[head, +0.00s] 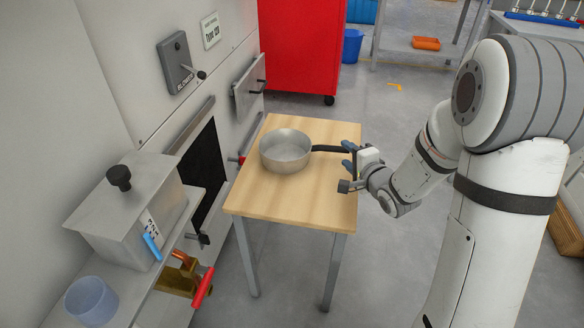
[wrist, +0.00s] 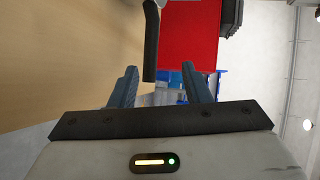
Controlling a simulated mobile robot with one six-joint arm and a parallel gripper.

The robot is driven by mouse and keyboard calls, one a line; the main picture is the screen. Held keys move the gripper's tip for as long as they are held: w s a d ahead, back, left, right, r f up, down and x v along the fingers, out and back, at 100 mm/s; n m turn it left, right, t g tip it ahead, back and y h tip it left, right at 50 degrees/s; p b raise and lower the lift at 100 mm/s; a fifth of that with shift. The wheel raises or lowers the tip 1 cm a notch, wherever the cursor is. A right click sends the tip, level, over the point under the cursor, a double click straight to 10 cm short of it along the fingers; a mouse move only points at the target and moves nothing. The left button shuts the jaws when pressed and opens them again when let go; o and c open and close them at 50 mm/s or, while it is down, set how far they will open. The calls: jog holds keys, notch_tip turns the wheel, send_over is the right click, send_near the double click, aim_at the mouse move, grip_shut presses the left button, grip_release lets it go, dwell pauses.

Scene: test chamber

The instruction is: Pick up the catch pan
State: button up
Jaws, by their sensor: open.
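The catch pan (head: 287,148) is a round grey metal pan standing upright on a small wooden table, with a dark handle (head: 331,149) pointing right. My gripper (head: 348,157) is at the table's right edge, by the end of the handle. In the wrist view my gripper (wrist: 157,85) is open, with its two blue-grey fingers apart. The dark handle (wrist: 151,45) shows ahead, between the lines of the two fingers. I cannot tell whether its end is inside the jaws. The pan's bowl is not clearly seen in the wrist view.
The wooden table (head: 285,210) is otherwise bare. A wall with a dark opening (head: 203,170) and a lever box (head: 181,62) stands to its left. A metal bin with a black knob (head: 130,205) and a blue cup (head: 91,300) are front left. A red cabinet (head: 305,45) stands behind.

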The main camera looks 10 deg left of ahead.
aim_at(328, 150)
jog(key=f, duration=0.1)
jog(key=a+f+y+b, duration=0.1)
jog(key=shift+a+f+m, duration=0.25)
jog(key=shift+f+m, duration=0.05)
jog(key=shift+m, duration=0.1)
jog(key=shift+w+a+f, duration=0.1)
jog(key=shift+w+a, duration=0.15)
jog(key=b+x, duration=0.1)
jog(key=x, duration=0.1)
jog(key=b+x, duration=0.1)
jog(key=x, duration=0.1)
jog(key=r+b+x, duration=0.1)
jog(key=x, duration=0.2)
jog(key=shift+a, duration=0.3)
grip_shut()
